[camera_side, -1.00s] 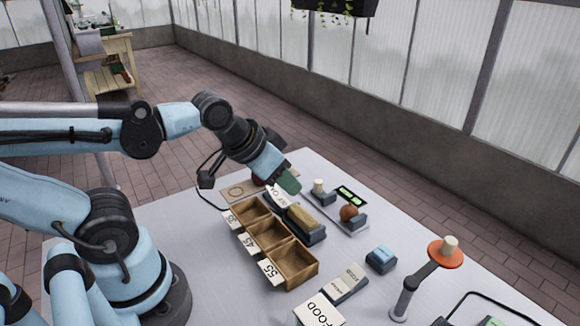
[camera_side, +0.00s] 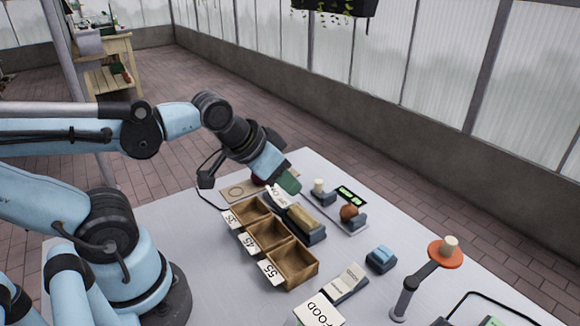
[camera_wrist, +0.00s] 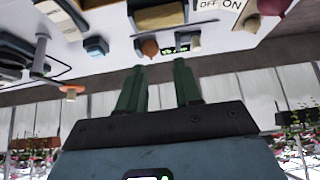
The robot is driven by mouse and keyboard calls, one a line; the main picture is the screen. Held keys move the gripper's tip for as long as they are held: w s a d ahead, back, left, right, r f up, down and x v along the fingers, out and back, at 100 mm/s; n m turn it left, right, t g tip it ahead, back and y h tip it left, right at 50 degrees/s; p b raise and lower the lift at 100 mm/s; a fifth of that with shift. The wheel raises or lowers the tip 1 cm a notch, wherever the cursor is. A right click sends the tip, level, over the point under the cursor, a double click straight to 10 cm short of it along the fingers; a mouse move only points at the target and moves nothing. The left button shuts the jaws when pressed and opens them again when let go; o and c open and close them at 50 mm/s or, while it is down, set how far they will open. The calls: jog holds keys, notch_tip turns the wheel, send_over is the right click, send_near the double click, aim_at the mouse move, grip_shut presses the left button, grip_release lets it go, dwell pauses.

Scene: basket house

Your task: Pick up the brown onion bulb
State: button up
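The brown onion bulb (camera_side: 349,212) is a round brown ball. It rests on a small blue-grey block on a light plate, right of my gripper in the side view. In the wrist view the bulb (camera_wrist: 150,48) appears just beyond the fingertips. My gripper (camera_side: 289,183) has green fingers and hangs above the table, apart from the bulb. In the wrist view my gripper (camera_wrist: 159,66) shows a clear gap between its fingers, with nothing held.
Wooden bins (camera_side: 291,264) numbered 35, 45 and 55 stand in front. A pale cylinder (camera_side: 318,185) and a green display (camera_side: 350,195) are near the bulb. A dark red round thing (camera_side: 257,181) is partly hidden behind my gripper. An orange-topped stand (camera_side: 445,254) rises at right.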

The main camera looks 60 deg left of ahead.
jog(key=o, duration=0.4)
jog(key=shift+o, duration=0.2)
jog(key=w+a+f+n+g+h, duration=0.1)
jog(key=w+a+f+n+h, duration=0.1)
jog(key=w+n+h, duration=0.5)
jog(key=w+a+f+n+g+h, duration=0.1)
jog(key=w+a+n+g+h, duration=0.15)
jog(key=n, duration=0.85)
jog(key=n+t+h, duration=0.2)
jog(key=n+h, duration=0.1)
jog(key=n, duration=0.1)
send_near(349, 211)
jog(key=shift+w+d+r+n, duration=0.15)
jog(key=shift+w+d, duration=0.4)
jog(key=shift+w, duration=0.05)
jog(key=shift+w+d+r+n, duration=0.15)
jog(key=shift+w+d, duration=0.4)
jog(key=shift+w, duration=0.1)
jog(key=shift+g, duration=0.25)
jog(key=shift+f+x, duration=0.25)
jog(key=shift+x, duration=2.35)
